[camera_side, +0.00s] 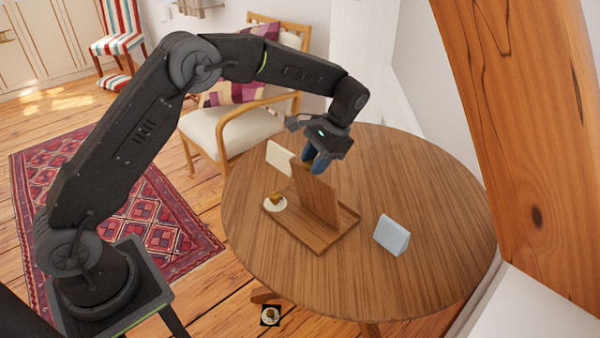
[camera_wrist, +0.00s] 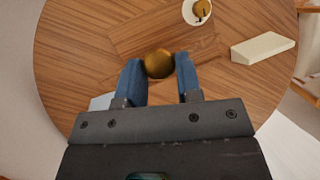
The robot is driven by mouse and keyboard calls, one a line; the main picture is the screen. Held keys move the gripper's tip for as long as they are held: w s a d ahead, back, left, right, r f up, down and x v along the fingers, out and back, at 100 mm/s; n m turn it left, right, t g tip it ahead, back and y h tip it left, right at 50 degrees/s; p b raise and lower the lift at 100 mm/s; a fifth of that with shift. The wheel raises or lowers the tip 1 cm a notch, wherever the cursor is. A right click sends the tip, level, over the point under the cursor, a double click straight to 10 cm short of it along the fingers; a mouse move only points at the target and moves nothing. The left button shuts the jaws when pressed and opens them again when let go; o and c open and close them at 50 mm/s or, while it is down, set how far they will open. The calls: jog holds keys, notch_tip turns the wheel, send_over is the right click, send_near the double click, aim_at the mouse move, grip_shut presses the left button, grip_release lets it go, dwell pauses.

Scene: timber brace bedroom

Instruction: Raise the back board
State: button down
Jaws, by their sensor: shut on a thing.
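The back board (camera_side: 315,196) is a brown wooden panel standing steeply up from a flat wooden base (camera_side: 300,230) on the round table. Its grain blends with the table in the wrist view. My gripper (camera_side: 319,165) is at the board's upper edge, on its far side in the side view. In the wrist view my gripper (camera_wrist: 160,72) has its blue fingers on either side of a round brass-coloured knob (camera_wrist: 158,63), shut on it. The knob is hidden in the side view.
A white plate (camera_side: 267,206) with a small brown item stands by the base's left end. A cream block (camera_side: 279,157) stands behind it. A pale blue wedge-shaped block (camera_side: 392,235) stands to the right. The table (camera_side: 440,220) is clear at the right.

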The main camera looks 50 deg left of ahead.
jog(key=shift+w+f, duration=0.2)
jog(key=shift+w, duration=1.5)
jog(key=c, duration=0.8)
grip_release()
jog(key=shift+d, duration=0.1)
jog(key=shift+r, duration=0.1)
jog(key=shift+v, duration=3.8)
jog(key=shift+r, duration=0.1)
